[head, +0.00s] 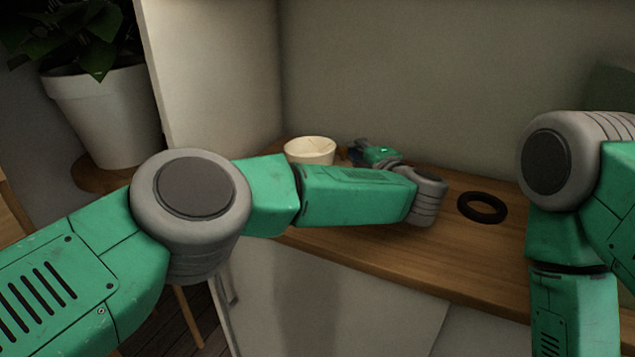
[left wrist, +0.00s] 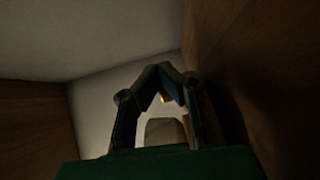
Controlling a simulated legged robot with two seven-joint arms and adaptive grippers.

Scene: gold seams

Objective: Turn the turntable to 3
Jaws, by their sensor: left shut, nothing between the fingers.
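A cream bowl (head: 310,150) stands on the wooden counter near the back corner. My left gripper (head: 357,151) is just to the right of the bowl, low by the counter and partly hidden by my own wrist. In the left wrist view its fingers (left wrist: 163,70) meet at the tips, shut and empty. A small gold spot (left wrist: 166,98) and a pale rounded shape show between and behind the fingers, too dark to name surely. I cannot make out the turntable or its numbers; the bowl and my arm may hide it. My right gripper is out of view.
A black ring (head: 482,208) lies flat on the counter (head: 455,268) to the right of my left wrist. A white panel stands at the counter's left end. A potted plant (head: 105,115) is beyond it. The counter around the ring is clear.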

